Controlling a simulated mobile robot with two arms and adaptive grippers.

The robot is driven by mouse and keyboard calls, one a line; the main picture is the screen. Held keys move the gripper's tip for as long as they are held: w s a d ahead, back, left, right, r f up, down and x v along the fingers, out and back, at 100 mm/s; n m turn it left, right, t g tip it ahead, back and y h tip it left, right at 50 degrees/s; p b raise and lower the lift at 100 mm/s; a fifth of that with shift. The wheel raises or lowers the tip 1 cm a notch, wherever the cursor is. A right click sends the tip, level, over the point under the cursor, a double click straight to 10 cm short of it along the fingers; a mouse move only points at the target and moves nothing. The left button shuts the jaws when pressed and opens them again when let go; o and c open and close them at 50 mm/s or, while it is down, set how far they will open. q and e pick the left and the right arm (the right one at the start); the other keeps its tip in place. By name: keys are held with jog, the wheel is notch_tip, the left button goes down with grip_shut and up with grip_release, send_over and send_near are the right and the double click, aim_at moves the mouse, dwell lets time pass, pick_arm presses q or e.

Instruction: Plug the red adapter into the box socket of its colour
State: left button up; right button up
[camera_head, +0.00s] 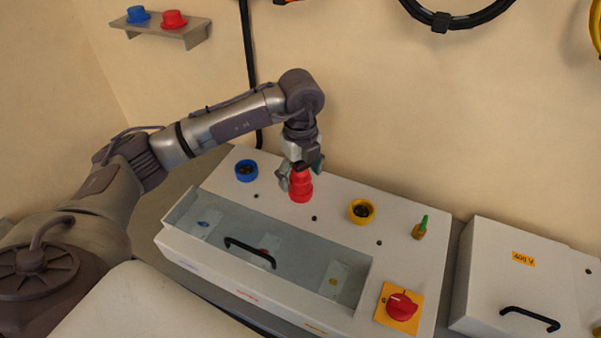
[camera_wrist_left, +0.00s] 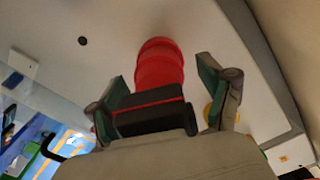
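The red adapter (camera_head: 301,184) stands upright on the top of the white box, at the red socket place between the blue socket (camera_head: 246,170) and the yellow socket (camera_head: 361,211). The red socket itself is covered, and I cannot tell how deep the adapter sits. My left gripper (camera_head: 301,174) is right above it, pointing down, with its fingers on either side of the adapter's top. In the left wrist view the red adapter (camera_wrist_left: 160,66) lies between the spread fingertips of the left gripper (camera_wrist_left: 163,80), with gaps on both sides. My right gripper is out of view.
The white box (camera_head: 420,263) has a clear-lidded front compartment with a black handle (camera_head: 250,252), a red rotary switch (camera_head: 402,306) and a green-topped part (camera_head: 420,228). Another white box (camera_head: 515,275) stands right. A wall shelf (camera_head: 190,34) holds blue and red caps.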

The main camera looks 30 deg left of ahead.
pick_arm(q)
jog(key=shift+r, duration=0.15)
notch_tip(320, 180, up, 12)
jog(key=shift+f, duration=0.1)
dwell(0.4)
dwell(0.4)
